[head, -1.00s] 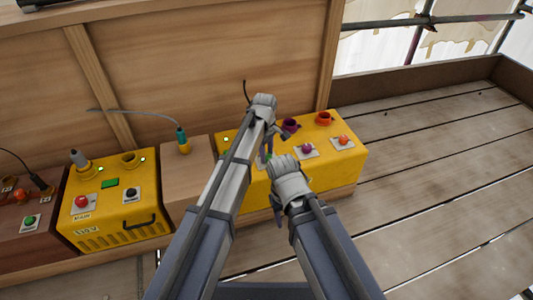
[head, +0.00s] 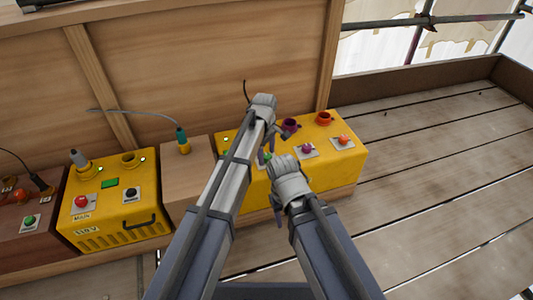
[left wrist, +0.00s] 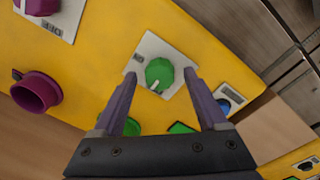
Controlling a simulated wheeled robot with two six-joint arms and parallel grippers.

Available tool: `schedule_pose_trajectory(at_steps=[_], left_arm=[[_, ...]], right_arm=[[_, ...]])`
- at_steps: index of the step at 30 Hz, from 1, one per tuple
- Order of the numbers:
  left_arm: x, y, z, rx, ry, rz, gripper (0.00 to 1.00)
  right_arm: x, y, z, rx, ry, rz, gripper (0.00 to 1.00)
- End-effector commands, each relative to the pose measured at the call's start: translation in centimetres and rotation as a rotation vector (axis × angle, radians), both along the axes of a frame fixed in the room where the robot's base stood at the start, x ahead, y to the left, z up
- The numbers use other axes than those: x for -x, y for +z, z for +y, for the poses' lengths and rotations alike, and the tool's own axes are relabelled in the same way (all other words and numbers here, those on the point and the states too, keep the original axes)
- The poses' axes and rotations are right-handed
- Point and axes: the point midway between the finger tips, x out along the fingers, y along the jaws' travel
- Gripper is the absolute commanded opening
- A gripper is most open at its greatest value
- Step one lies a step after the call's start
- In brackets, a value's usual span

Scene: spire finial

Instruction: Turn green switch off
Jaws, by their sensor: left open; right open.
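The green switch (left wrist: 160,75) is a round green knob on a white plate on the yellow box (left wrist: 100,90), in the left wrist view. In the head view a bit of the green knob (head: 267,156) shows beside my left gripper. My left gripper (left wrist: 158,85) is open, with its two purple fingers on either side of the green knob; I cannot tell whether they touch it. In the head view my left gripper (head: 267,145) is over the yellow box. My right gripper (head: 278,208) is in front of the box, apart from the knobs; its fingers are mostly hidden.
A purple knob (head: 307,149) and an orange knob (head: 344,140) are to the right on the same box. Behind them are a purple socket (head: 290,126) and an orange socket (head: 324,118). Another yellow box (head: 115,205) stands left. The plank floor (head: 450,160) at right is mostly clear.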

Motion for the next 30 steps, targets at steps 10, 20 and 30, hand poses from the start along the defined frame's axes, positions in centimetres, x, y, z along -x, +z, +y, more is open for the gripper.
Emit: schedule_pose_trajectory(at_steps=[10,20,30], left_arm=[[0.1,1.5,0.0,0.0,0.0,0.0,0.75],[0.2,5.7,0.1,0.0,0.0,0.0,0.75],[0.3,7.9,0.2,0.0,0.0,0.0,0.75]], right_arm=[[0.0,1.5,0.0,0.0,0.0,0.001,0.5],[0.1,5.7,0.0,0.001,0.0,0.003,0.5],[0.1,7.9,0.0,0.001,0.004,0.004,0.5]])
